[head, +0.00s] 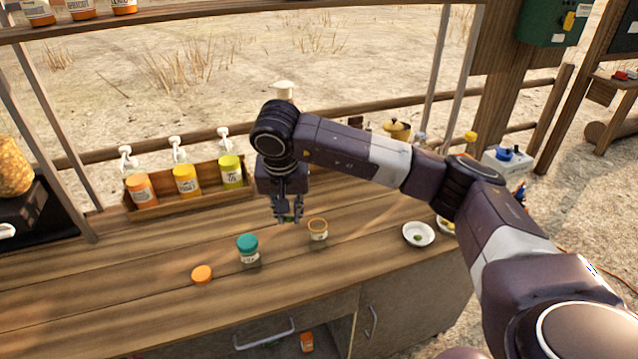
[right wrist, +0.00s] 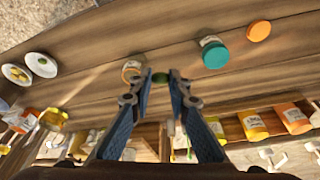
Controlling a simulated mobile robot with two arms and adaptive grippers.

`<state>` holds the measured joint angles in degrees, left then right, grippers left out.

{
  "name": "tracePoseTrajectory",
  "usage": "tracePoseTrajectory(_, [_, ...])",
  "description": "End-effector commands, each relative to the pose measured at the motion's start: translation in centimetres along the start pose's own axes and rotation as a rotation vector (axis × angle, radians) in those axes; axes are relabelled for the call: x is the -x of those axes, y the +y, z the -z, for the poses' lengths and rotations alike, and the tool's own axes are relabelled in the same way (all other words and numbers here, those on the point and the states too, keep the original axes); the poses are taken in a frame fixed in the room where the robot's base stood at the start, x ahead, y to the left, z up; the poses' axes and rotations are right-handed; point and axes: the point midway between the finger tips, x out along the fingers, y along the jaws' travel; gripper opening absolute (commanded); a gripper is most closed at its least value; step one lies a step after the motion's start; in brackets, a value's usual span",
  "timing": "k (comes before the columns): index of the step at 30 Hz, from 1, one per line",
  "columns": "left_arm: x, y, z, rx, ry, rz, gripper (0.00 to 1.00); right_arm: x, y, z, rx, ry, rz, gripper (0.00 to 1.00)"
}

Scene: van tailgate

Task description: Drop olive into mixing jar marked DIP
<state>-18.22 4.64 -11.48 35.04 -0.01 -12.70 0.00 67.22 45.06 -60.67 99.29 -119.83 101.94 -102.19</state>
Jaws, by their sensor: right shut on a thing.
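My right gripper (head: 288,216) is shut on a small green olive (right wrist: 160,77), held between its fingertips above the wooden counter. Just to its right in the head view stands an open jar (head: 317,230) with an orange-brown rim and white label; it also shows beside the fingertips in the right wrist view (right wrist: 131,72). A jar with a teal lid (head: 248,248) stands to the left of the gripper. I cannot read either label. An orange lid (head: 202,274) lies flat farther left. My left gripper is not in view.
A white bowl (head: 409,240) with a green olive and another bowl with yellow pieces stand at the counter's right. The counter's front left is clear.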

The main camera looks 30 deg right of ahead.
Motion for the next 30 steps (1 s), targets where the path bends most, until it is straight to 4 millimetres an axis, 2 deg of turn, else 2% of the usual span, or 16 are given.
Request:
tracePoseTrajectory(1, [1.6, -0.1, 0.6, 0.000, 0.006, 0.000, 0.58, 0.1, 0.9, 1.9, -0.080, -0.005, -0.026, 0.10])
tracePoseTrajectory(3, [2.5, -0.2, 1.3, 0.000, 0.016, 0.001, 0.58, -0.8, 2.1, 3.9, -0.180, -0.005, -0.054, 0.10])
tracePoseTrajectory(9, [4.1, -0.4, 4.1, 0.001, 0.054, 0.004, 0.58, -2.8, 5.3, 7.3, -0.376, -0.003, -0.106, 0.10])
tracePoseTrajectory(14, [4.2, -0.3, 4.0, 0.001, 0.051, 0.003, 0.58, -3.7, 6.3, 8.0, -0.427, -0.001, -0.120, 0.10])
tracePoseTrajectory(22, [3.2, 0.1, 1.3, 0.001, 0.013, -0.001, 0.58, -5.1, 6.3, 7.6, -0.429, -0.001, -0.119, 0.10])
tracePoseTrajectory(30, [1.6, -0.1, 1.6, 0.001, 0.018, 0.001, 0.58, -7.6, 6.3, 6.9, -0.427, -0.001, -0.120, 0.10])
